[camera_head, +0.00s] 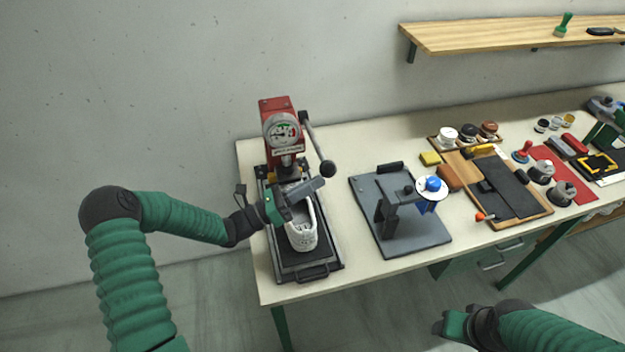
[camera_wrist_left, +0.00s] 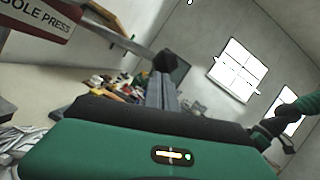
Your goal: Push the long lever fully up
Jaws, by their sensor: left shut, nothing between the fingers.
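The long lever (camera_head: 315,142) is a grey rod with a black ball knob (camera_head: 327,169) on the right side of the red sole press (camera_head: 283,140). It slants down and toward the front, knob lowest. My left gripper (camera_head: 319,184) is shut and empty, its fingertips just below and left of the knob in the head view; I cannot tell whether they touch it. In the left wrist view the knob (camera_wrist_left: 166,61) shows just past the closed fingers (camera_wrist_left: 161,92). My right gripper (camera_head: 440,328) is low at the bottom, away from the press; its jaws are unclear.
A white shoe (camera_head: 302,232) sits on the press's base below my left gripper. A grey stand (camera_head: 410,237) with a blue and white disc stands to the right. Trays and tools fill the table's right side. The table's front left strip is clear.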

